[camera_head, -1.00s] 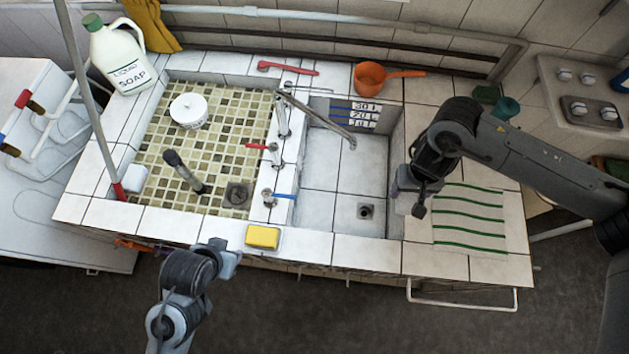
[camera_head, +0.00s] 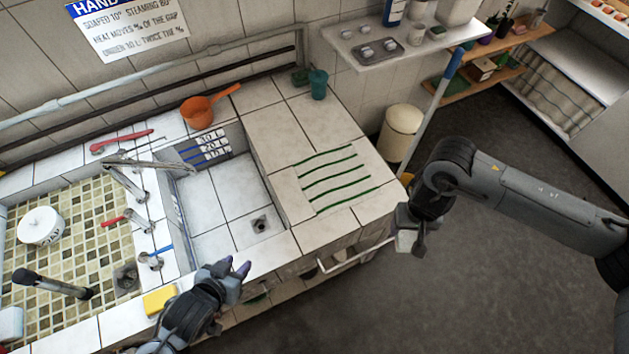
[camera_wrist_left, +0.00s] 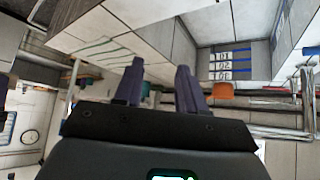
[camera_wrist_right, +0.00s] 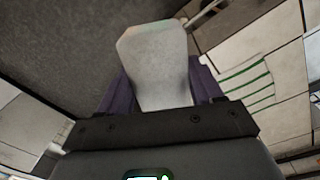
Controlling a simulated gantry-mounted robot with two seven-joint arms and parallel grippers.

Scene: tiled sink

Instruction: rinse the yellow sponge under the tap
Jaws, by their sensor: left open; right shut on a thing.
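The yellow sponge (camera_head: 159,301) lies on the tiled front ledge, below the blue-handled tap. The metal tap spout (camera_head: 155,163) reaches over the divider toward the right basin (camera_head: 215,205). My left gripper (camera_head: 236,268) is open and empty by the front ledge, right of the sponge; its arm passes close beside the sponge. In the left wrist view its fingers (camera_wrist_left: 158,85) stand apart with nothing between them. My right gripper (camera_head: 408,235) is shut on a pale grey-white block (camera_wrist_right: 155,65), held right of the counter, apparently over the floor. The sponge is not seen in either wrist view.
An orange pan (camera_head: 197,110) sits at the back. The green-striped drainer (camera_head: 340,180) is bare. A cream bin (camera_head: 401,132) stands beyond the counter.

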